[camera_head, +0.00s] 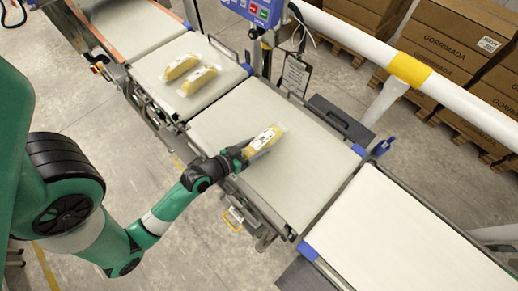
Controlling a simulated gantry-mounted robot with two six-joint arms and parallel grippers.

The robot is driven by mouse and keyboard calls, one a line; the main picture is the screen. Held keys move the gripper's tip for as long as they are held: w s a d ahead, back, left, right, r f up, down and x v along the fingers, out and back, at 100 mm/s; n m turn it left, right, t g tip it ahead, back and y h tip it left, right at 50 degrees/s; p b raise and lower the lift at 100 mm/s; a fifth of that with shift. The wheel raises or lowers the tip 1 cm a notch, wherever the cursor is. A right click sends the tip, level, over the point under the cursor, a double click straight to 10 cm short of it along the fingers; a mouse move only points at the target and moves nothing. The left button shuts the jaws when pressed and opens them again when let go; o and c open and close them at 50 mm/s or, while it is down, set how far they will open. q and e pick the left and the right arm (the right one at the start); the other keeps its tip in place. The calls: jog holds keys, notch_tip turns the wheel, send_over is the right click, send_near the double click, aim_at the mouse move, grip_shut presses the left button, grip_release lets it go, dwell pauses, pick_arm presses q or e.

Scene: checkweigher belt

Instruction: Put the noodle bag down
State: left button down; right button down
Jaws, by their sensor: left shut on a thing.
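The noodle bag (264,140) is a yellow bag with clear ends and a white label. My left gripper (246,152) reaches in from the left and is shut on the near end of this bag. The bag is over the middle belt section (290,190); I cannot tell whether it touches the belt. Two similar bags lie on the belt section behind, one farther back (180,66) and one nearer (198,80). My right gripper is not in view.
A wide white belt section (400,240) at the lower right is empty. A blue control box (262,8) stands behind the belt. A white rail with a yellow band (409,68) crosses the upper right, before stacked cartons (440,45). A dark box (340,118) sits at the belt's far edge.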

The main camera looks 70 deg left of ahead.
pick_arm(q)
jog(key=shift+w+r, duration=0.1)
jog(key=shift+r, duration=0.05)
jog(key=shift+f, duration=0.2)
grip_release()
jog(key=shift+r, duration=0.15)
jog(key=shift+s+r, duration=0.15)
jog(key=shift+s, duration=0.05)
jog(key=v, duration=0.6)
jog(key=b+v, duration=0.1)
jog(key=v, duration=0.2)
jog(key=shift+s, duration=0.3)
jog(key=shift+s+d, duration=0.1)
jog(key=shift+s, duration=0.3)
jog(key=shift+s+d+r+b, duration=0.4)
jog(key=shift+r, duration=0.1)
